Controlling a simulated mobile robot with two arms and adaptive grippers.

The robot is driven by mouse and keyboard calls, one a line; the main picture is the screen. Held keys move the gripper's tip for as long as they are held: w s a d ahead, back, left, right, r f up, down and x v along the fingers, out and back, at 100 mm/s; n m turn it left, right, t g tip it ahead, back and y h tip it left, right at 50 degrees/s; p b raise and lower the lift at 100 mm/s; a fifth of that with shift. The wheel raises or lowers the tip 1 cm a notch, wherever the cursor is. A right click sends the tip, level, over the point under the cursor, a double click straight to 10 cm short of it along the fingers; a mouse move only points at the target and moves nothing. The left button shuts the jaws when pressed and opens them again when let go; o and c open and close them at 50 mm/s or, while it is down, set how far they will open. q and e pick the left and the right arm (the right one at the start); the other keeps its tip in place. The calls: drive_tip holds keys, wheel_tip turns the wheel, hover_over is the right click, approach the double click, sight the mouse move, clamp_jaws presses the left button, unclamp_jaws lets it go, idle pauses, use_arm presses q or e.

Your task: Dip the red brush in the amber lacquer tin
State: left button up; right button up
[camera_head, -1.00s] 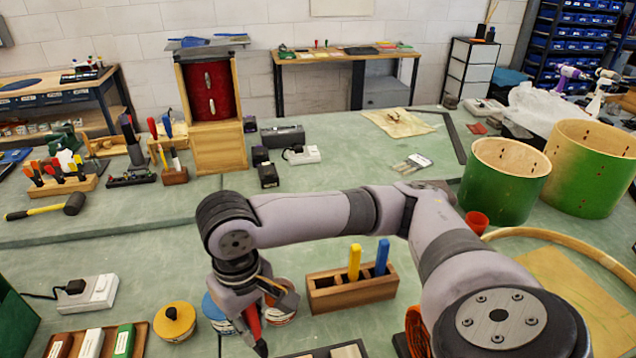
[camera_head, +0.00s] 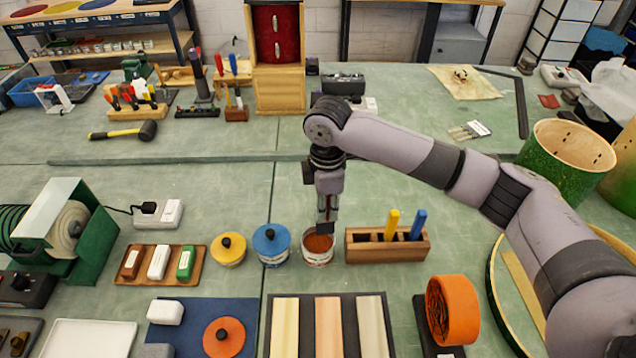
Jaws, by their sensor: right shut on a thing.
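My right gripper (camera_head: 325,222) points down, directly over the open tin (camera_head: 318,262), which holds orange-brown liquid and appears to be the amber lacquer tin. The gripper is shut on the red brush, which is mostly hidden by the fingers. I cannot tell whether its bristles touch the lacquer. An orange lid (camera_head: 224,337) with a dark knob lies on the blue mat (camera_head: 185,337). A wooden brush rack (camera_head: 362,248) right of the tin holds a yellow brush (camera_head: 392,224) and a blue brush (camera_head: 418,224). My left gripper is not in view.
A blue-lidded tin (camera_head: 271,243) and a yellow-lidded tin (camera_head: 228,249) stand close left of the open tin. Wood sample strips (camera_head: 328,327) lie in front.

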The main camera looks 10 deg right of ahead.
drive_tip(key=shift+w+a+f+n+b, duration=0.2)
drive_tip(key=shift+w+f+n+b, duration=0.5)
drive_tip(key=shift+f, duration=1.15)
drive_tip(key=shift+w+a+f+n+b, duration=0.25)
drive_tip(key=shift+f+n+b, duration=0.8)
drive_tip(key=shift+f, duration=0.8)
drive_tip(key=shift+w+a+f+n+b, duration=0.15)
drive_tip(key=shift+w+f+n+b, duration=0.4)
drive_tip(key=shift+f+b, duration=0.95)
drive_tip(key=shift+f+p, duration=0.25)
drive_tip(key=shift+p, duration=0.25)
wheel_tip(320, 180, up, 7)
drive_tip(key=p, duration=0.7)
drive_tip(key=shift+r+p, duration=0.2)
drive_tip(key=shift+p, duration=0.1)
drive_tip(key=shift+s, duration=0.15)
